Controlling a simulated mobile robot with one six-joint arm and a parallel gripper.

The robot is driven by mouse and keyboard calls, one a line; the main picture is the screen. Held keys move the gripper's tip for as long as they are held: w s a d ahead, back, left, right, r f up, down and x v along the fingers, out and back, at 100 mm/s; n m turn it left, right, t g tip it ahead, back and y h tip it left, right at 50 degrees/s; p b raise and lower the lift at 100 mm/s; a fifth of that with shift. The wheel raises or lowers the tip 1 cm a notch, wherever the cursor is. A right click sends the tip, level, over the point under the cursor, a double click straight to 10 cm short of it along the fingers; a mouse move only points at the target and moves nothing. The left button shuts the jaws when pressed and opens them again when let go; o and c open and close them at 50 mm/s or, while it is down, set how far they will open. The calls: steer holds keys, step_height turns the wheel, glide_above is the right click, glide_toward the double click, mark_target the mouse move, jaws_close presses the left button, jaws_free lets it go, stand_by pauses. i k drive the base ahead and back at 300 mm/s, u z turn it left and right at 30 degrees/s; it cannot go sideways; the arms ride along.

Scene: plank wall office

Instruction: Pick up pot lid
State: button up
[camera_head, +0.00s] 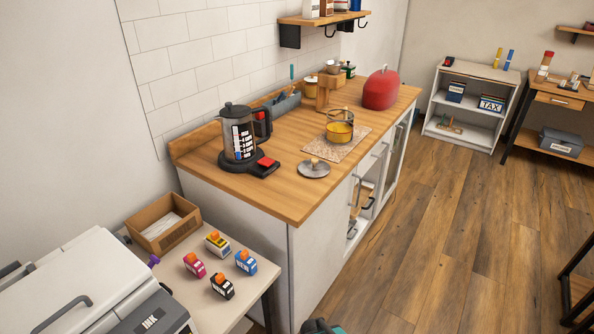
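The pot lid (322,170) is a round grey disc with a small light wooden knob. It lies flat, knob up, on the wooden counter (270,196) near its front edge. It sits to the right of the kettle base and in front of a speckled board (354,148). A small pot (340,133) with yellow contents stands on that board, apart from the lid.
A glass kettle (240,138) on a black base with a red switch stands left of the lid. A red domed object (380,90) is farther back. Small colourful dispensers and an open box (162,222) sit on the lower table. The wooden floor (430,225) right of the counter is clear.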

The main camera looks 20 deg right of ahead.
mark_target(313, 168)
steer(key=z, duration=1.15)
steer(key=k, duration=0.1)
steer(key=u, duration=2.25)
steer(key=k, duration=0.2)
steer(key=u, duration=2.45)
steer(key=k, duration=0.25)
steer(key=u, duration=0.65)
steer(key=k, duration=1.45)
steer(key=z, duration=0.55)
